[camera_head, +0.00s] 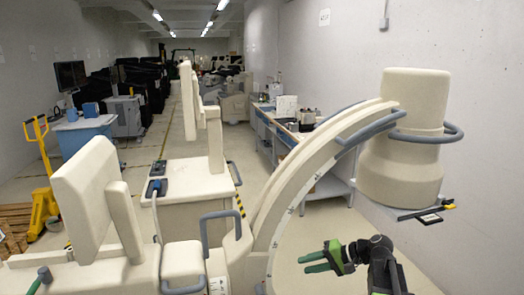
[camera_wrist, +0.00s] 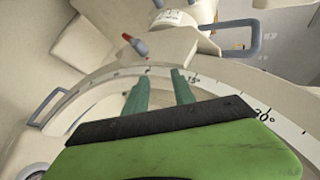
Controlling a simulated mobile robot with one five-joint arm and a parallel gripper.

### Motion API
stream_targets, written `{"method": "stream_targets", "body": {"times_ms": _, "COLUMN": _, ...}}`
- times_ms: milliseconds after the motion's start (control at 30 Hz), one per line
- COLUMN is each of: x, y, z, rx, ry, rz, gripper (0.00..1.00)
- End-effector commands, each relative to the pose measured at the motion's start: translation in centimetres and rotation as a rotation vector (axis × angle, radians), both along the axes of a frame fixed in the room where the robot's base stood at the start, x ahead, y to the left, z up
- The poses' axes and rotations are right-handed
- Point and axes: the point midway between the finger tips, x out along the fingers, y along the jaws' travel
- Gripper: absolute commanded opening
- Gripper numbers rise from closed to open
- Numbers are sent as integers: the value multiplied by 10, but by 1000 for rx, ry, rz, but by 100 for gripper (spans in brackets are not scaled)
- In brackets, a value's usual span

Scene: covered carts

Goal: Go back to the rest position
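My gripper (camera_head: 304,264) is at the lower middle right of the head view, with its green fingers pointing left. It is in front of the curved beige arm of a large machine (camera_head: 300,165). In the wrist view my gripper (camera_wrist: 160,76) shows two green fingers apart with nothing between them.
A beige cylindrical machine head (camera_head: 402,140) with a grey rail stands above right of my gripper. Beige panels (camera_head: 95,190) are at the left. A yellow pallet jack (camera_head: 42,195) and blue cart (camera_head: 85,138) stand farther left. Bare floor shows below the cylinder.

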Motion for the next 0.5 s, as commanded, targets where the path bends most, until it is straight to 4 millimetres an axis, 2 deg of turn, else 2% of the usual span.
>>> {"method": "stream_targets", "body": {"times_ms": 33, "x": -16, "y": 35, "z": -15, "rx": -75, "ry": 24, "rz": 69, "gripper": 31}}
{"method": "stream_targets", "body": {"times_ms": 100, "x": -38, "y": 69, "z": -39, "rx": -201, "ry": 56, "rz": 154, "gripper": 31}}
{"method": "stream_targets", "body": {"times_ms": 200, "x": -72, "y": 96, "z": -71, "rx": -414, "ry": 95, "rz": 264, "gripper": 31}}
{"method": "stream_targets", "body": {"times_ms": 267, "x": -88, "y": 93, "z": -86, "rx": -541, "ry": 113, "rz": 304, "gripper": 31}}
{"method": "stream_targets", "body": {"times_ms": 300, "x": -96, "y": 85, "z": -94, "rx": -620, "ry": 124, "rz": 318, "gripper": 31}}
{"method": "stream_targets", "body": {"times_ms": 500, "x": -116, "y": 18, "z": -110, "rx": -911, "ry": 188, "rz": 309, "gripper": 31}}
